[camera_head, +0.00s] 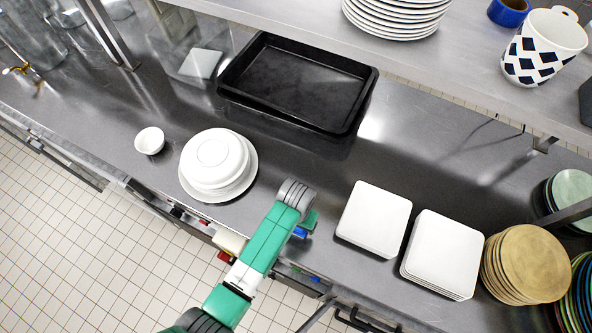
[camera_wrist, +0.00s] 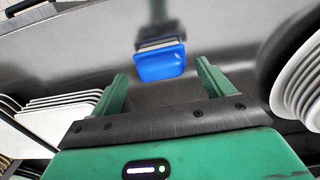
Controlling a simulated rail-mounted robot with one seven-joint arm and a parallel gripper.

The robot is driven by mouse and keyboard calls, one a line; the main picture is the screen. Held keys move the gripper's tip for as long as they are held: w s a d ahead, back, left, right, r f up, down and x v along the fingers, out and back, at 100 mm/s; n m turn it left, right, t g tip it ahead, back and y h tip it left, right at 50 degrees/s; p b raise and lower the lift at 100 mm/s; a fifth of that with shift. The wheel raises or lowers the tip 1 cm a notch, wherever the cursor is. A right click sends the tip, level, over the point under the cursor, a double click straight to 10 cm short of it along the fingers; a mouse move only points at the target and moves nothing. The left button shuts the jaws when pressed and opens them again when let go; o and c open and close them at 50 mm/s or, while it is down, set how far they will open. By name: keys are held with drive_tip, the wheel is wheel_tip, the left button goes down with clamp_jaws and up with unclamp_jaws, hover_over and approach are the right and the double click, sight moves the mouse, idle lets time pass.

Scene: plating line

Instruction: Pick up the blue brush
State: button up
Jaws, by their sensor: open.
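The blue brush (camera_wrist: 160,64) is in the wrist view on the steel counter, with its blue face toward me and a pale strip along its upper edge. It lies just beyond the fingertips, lined up with the gap between them. In the head view a small blue patch (camera_head: 299,232), probably the brush, shows beside my gripper near the counter's front edge; my arm hides part of it. My gripper (camera_wrist: 162,72) has its two green fingers spread, with nothing held between them. In the head view my gripper (camera_head: 309,221) is mostly hidden by my wrist.
A stack of round white plates (camera_head: 215,165) stands left of my gripper. Square white plates (camera_head: 375,219) stand to its right, with more stacks beyond. A black tray (camera_head: 297,85) lies behind, under a shelf (camera_head: 455,75). A small white bowl (camera_head: 150,141) sits at the left.

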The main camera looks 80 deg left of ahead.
wheel_tip(320, 180, down, 2)
drive_tip(key=shift+f, duration=0.2)
drive_tip(key=shift+c, duration=0.4)
drive_tip(key=c, duration=0.7)
drive_tip(key=shift+c, duration=0.2)
